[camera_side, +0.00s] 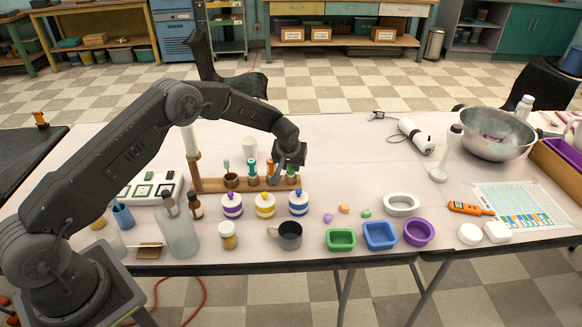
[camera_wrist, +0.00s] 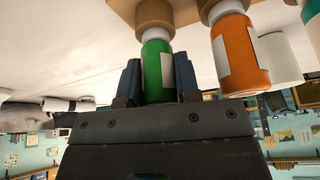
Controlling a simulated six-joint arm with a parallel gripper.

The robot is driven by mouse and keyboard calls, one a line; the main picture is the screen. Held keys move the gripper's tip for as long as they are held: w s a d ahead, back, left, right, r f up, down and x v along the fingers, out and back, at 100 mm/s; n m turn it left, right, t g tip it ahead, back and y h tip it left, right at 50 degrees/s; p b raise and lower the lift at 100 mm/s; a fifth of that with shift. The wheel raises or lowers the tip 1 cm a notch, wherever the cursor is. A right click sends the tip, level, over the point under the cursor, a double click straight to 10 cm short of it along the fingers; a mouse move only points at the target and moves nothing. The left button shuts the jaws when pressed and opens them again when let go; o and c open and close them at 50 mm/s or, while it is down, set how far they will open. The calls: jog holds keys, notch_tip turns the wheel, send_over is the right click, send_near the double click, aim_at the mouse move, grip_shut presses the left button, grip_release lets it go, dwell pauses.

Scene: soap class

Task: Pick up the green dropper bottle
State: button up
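My gripper (camera_wrist: 158,80) has one finger on each side of the bottle. The fingers look very close to its sides, but I cannot tell whether they touch it. In the side view my gripper (camera_side: 288,166) is over the right end of the wooden rack (camera_side: 212,186). It mostly hides the green bottle (camera_side: 292,171) there.
An orange bottle (camera_wrist: 240,52) stands right beside the green one in the wrist view. Striped jars (camera_side: 265,206) stand in front of the rack, with a dark mug (camera_side: 290,238) nearer the table edge. The table right of the rack is fairly clear.

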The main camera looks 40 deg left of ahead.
jog(key=shift+r, duration=0.15)
notch_tip(320, 180, up, 14)
dwell(0.7)
jog(key=a+f+t+h, duration=0.1)
jog(key=a+f, duration=0.2)
jog(key=a, duration=0.7)
jog(key=a+f, duration=0.3)
jog(key=a, duration=0.7)
jog(key=shift+s+a+n+t+h, duration=0.3)
jog(key=shift+s+a+t+h, duration=0.05)
jog(key=shift+s+t+h, duration=0.05)
jog(key=shift+o, duration=0.2)
jog(key=shift+c, duration=0.2)
